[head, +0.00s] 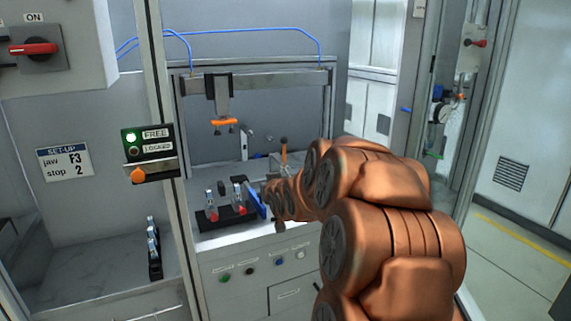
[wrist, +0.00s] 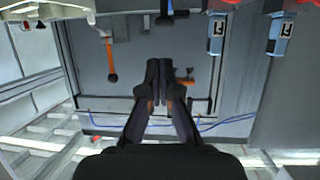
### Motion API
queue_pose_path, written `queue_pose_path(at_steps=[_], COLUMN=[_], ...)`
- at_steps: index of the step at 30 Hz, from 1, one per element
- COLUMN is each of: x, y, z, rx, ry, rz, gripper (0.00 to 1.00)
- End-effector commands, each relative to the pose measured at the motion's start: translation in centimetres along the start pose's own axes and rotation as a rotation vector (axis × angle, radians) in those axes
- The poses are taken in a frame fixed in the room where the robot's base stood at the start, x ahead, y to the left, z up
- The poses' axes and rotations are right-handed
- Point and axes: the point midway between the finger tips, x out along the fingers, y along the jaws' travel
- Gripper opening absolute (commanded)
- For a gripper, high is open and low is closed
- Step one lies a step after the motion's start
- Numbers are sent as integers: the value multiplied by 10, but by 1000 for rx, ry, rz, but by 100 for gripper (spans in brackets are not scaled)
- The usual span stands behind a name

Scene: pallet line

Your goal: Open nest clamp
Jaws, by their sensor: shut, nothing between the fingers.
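The nest clamp looks to be the lever with an orange handle (head: 283,146) that stands upright at the back of the machine bay. In the wrist view, which appears upside down, the orange-ended lever (wrist: 111,62) is left of my fingers. My gripper (wrist: 160,68) is shut and empty, with its black fingers together and a gap between them and the lever. In the head view my copper arm reaches into the bay and hides most of the gripper. The clamp's base is partly hidden, and I cannot tell how it holds anything.
An orange-jawed overhead tool (head: 224,121) hangs in the bay. A black fixture (head: 207,222) with several parts stands at the bay's front, beside a blue plate (head: 254,201). The green lamp (head: 131,138) beside FREE is lit. The bay frame's post (head: 163,130) stands at left.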

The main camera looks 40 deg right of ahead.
Motion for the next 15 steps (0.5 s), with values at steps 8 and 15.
queue_pose_path(at_steps=[8,15], x=[29,33], y=[89,108], z=[-25,-36], rx=[33,35], ry=[292,361], rz=[83,99], gripper=[0,0])
